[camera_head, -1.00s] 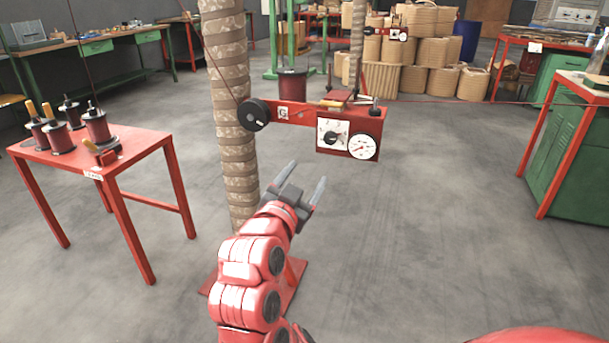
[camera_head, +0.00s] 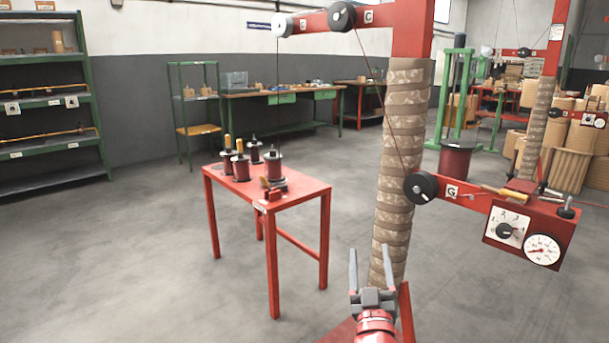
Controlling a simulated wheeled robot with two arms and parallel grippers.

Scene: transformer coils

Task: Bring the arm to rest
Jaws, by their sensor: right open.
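My right gripper (camera_head: 369,272) shows at the lower middle of the head view, in front of the foot of the wrapped column. Its two grey fingers point up and stand apart, with nothing between them. Only the end of its red arm shows, at the bottom edge. The gripper is to the right of the small red table (camera_head: 300,187) and clear of it in the picture. My left gripper is out of view.
The wrapped column (camera_head: 395,150) carries a red box with dials (camera_head: 525,232) at the right. Several coil spools, one of them a dark red spool (camera_head: 273,168), stand on the small table. Green shelves (camera_head: 45,100) stand far left. Grey floor at the left is open.

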